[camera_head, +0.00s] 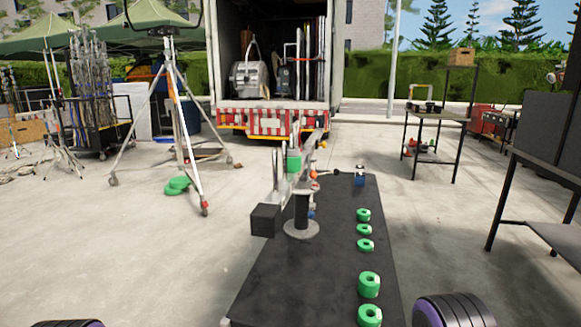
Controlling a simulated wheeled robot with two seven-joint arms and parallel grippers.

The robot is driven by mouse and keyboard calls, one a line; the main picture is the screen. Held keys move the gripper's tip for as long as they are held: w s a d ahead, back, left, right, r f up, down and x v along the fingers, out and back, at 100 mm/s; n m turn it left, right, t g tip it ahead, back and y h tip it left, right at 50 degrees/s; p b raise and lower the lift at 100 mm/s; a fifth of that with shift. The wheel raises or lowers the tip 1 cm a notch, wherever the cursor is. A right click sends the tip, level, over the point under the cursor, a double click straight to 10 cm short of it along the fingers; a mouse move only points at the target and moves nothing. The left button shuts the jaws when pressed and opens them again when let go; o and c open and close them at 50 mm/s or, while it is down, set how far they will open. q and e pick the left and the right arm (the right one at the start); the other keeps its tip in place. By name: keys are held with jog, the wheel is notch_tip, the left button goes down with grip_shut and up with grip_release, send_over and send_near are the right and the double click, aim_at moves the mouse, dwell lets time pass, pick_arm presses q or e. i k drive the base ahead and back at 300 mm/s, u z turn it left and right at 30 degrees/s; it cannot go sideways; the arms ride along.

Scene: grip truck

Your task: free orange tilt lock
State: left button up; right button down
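A grey rig with a long arm stands on the black table (275,282), on a round grey base (301,230) with a dark post (301,208). A small orange part (314,175) shows near the top of the post, beside a dark rod pointing right; it looks like the tilt lock, but its shape is too small to make out. A black box (265,220) hangs at the rig's near left end. Neither of my grippers shows, and nothing of mine touches the rig.
Several green rings (369,284) line the table's right side, with a blue item (360,176) at its far end. A tripod (182,110) stands left, an open truck (270,118) behind. A small table (437,118) and dark bench (545,165) are right.

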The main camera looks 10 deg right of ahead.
aim_at(313, 174)
jog(key=u, duration=1.95)
jog(key=k, duration=0.95)
jog(key=z, duration=1.35)
jog(key=i, duration=1)
